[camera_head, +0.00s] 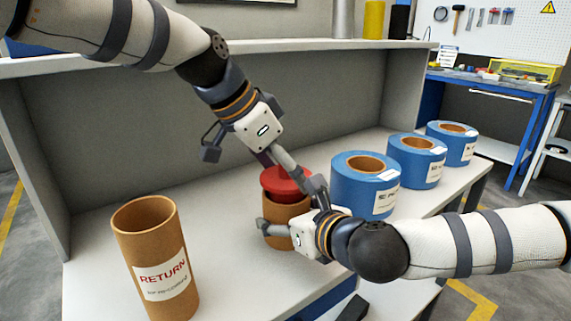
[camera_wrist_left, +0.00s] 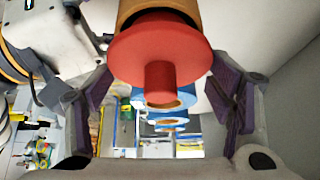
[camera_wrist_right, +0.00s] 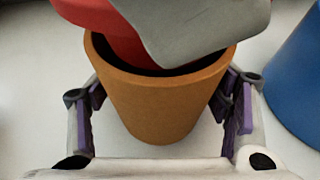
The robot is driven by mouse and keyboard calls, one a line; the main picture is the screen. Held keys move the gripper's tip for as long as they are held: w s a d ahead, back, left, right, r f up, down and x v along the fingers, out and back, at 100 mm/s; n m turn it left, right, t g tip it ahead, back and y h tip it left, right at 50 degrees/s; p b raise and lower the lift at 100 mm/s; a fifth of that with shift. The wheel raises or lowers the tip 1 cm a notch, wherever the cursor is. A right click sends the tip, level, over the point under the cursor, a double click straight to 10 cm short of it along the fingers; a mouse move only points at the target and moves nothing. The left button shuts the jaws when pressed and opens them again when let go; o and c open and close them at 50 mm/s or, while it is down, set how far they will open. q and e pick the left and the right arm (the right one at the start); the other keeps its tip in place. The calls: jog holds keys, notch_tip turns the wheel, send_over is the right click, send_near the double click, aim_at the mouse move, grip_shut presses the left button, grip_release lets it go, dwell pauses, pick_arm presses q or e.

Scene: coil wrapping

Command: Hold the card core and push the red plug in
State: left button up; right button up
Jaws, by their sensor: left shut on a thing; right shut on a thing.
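The brown card core (camera_head: 281,212) stands upright on the white table in the head view. My right gripper (camera_head: 285,230) is shut around its sides, and the right wrist view shows the core (camera_wrist_right: 160,105) between both fingers. My left gripper (camera_head: 291,177) is shut on the red plug (camera_head: 284,183), just above the core. The left wrist view shows the plug's round flange and knob (camera_wrist_left: 158,80) between the fingers. In the right wrist view the plug (camera_wrist_right: 110,28) sits over the far-left part of the dark opening, partly hidden by a grey finger. Its exact seating is hidden.
A larger brown tube labelled RETURN (camera_head: 143,225) stands at the front left. Several blue-wrapped coils stand in a row to the right, the nearest one (camera_head: 352,187) close to my right gripper. A grey panel backs the table. Bare table lies between the tube and the core.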

pick_arm(q)
jog(key=shift+f, duration=1.2)
pick_arm(e)
jog(key=shift+f, duration=0.1)
pick_arm(q)
jog(key=o, duration=1.3)
jog(key=shift+c, duration=0.2)
jog(key=shift+r, duration=0.1)
jog(key=v, duration=1.2)
pick_arm(e)
jog(key=o, duration=1.3)
